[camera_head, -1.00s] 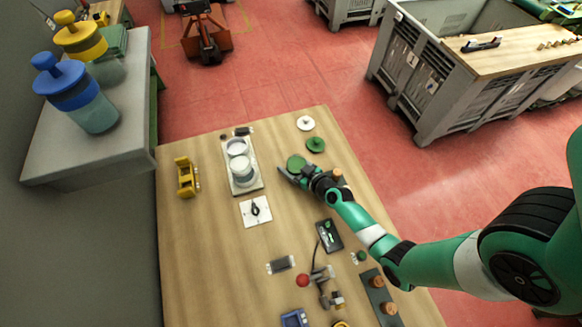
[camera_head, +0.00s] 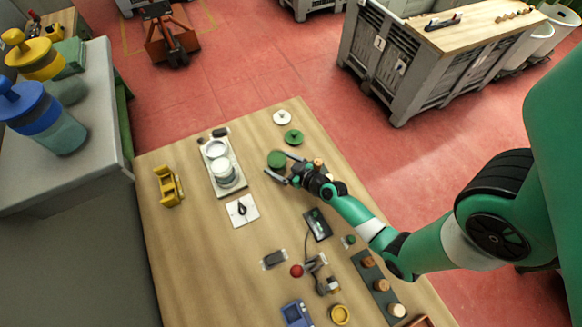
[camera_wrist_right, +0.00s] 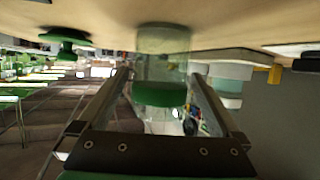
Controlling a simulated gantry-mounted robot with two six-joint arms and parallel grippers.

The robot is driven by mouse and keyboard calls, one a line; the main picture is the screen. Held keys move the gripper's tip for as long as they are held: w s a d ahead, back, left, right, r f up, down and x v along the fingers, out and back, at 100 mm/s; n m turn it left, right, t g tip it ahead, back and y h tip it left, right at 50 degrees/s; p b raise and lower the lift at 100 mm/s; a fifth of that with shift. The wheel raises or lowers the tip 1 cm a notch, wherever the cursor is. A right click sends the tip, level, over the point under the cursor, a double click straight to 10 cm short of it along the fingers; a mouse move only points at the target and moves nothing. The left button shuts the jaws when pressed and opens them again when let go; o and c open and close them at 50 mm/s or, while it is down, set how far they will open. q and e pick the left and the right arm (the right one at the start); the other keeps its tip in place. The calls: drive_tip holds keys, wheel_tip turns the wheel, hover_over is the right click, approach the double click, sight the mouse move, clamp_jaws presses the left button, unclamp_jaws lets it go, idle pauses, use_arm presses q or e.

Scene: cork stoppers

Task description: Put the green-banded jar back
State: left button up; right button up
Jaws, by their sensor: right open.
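The green-banded jar (camera_head: 277,159) stands on the wooden table, seen from above in the head view. In the right wrist view, which is upside down, the clear jar with its green band (camera_wrist_right: 160,95) lies between the fingers. My right gripper (camera_head: 279,166) is open, its fingers pointing at the jar from the right; I cannot tell whether they touch it. A green knobbed lid (camera_head: 293,137) lies just behind the jar and also shows in the wrist view (camera_wrist_right: 65,40). My left gripper is out of view.
A grey shelf (camera_head: 95,100) at the left holds a blue-lidded jar (camera_head: 52,130) and a yellow-lidded jar (camera_head: 35,60). A tray (camera_head: 238,183) with white containers stands left of the green jar. A white lid (camera_head: 282,118) lies at the back. The table's right edge is near.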

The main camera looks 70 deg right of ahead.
sight(284, 167)
drive_tip(key=v, duration=0.8)
drive_tip(key=shift+w, duration=0.1)
drive_tip(key=w+a+r+n+t+y, duration=0.1)
drive_tip(key=w+a+r+n+t, duration=0.1)
drive_tip(key=w+r, duration=0.6)
drive_tip(key=w+a+r+n+t+y, duration=0.1)
drive_tip(key=w+r+t, duration=0.25)
drive_tip(key=r, duration=0.85)
drive_tip(key=w+a+r+n+t+y, duration=0.1)
drive_tip(key=w+a+r+n+t, duration=0.1)
drive_tip(key=w+r, duration=0.65)
drive_tip(key=a+r+n+t+y, duration=0.15)
drive_tip(key=a+r, duration=0.25)
drive_tip(key=r, duration=0.5)
drive_tip(key=a+r+t+y, duration=0.15)
drive_tip(key=a+r, duration=0.25)
drive_tip(key=r, duration=0.6)
drive_tip(key=s+a+r+t+y, duration=0.1)
drive_tip(key=s+a+r, duration=0.3)
drive_tip(key=r, duration=0.5)
drive_tip(key=s+a+r+t, duration=0.3)
drive_tip(key=s+r, duration=0.2)
drive_tip(key=r, duration=0.4)
drive_tip(key=shift+a+m+y, duration=0.35)
drive_tip(key=shift+y, duration=0.05)
